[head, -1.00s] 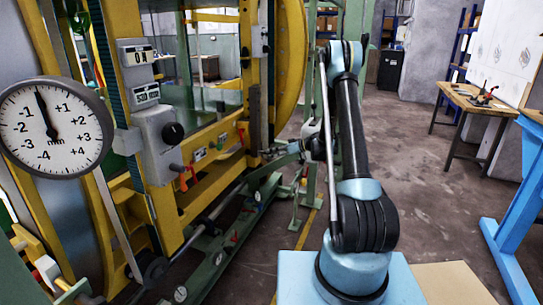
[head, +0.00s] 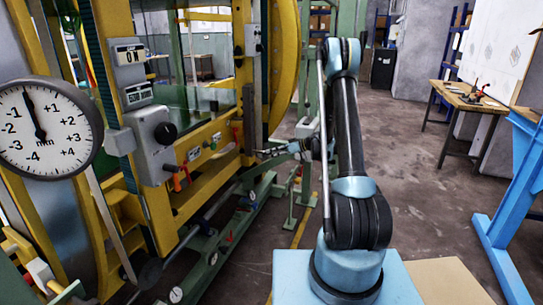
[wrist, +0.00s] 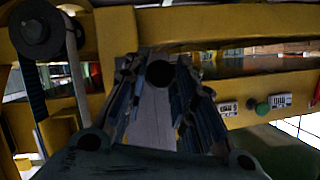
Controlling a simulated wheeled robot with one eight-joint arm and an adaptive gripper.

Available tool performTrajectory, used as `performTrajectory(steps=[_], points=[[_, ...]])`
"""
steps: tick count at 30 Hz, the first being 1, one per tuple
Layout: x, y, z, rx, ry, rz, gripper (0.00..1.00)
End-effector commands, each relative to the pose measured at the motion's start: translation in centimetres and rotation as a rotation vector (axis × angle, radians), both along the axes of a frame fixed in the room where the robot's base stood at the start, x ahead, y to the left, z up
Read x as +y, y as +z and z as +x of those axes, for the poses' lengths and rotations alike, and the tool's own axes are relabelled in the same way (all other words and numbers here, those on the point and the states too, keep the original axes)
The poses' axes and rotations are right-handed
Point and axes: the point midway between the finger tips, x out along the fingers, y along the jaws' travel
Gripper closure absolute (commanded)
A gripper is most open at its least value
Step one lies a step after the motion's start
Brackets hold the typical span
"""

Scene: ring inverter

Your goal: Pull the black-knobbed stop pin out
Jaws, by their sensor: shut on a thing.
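My gripper (wrist: 160,85) is shut, its fingers on both sides of a round black knob in the wrist view. I take this to be the black-knobbed stop pin (wrist: 160,73). The fingers and the gripper body hide its shaft, so I cannot tell how far it sits in its hole. In the head view my gripper (head: 263,154) is small and low beside the yellow machine frame (head: 215,140). The knob is too small to make out there.
A grey control box (head: 155,145) with another black knob and a red-handled lever stands left. The round mm gauge (head: 45,128) is nearer. In the wrist view a green button (wrist: 262,108) sits between white labels. Open floor (head: 410,175) lies right, before a wooden table (head: 470,97).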

Motion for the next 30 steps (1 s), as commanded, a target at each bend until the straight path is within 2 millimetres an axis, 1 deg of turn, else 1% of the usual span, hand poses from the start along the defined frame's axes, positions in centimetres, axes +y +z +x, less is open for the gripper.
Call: performTrajectory(steps=[30], points=[[-3.1, 0.0, -1.1, 0.001, 0.0, 0.0, 1.0]])
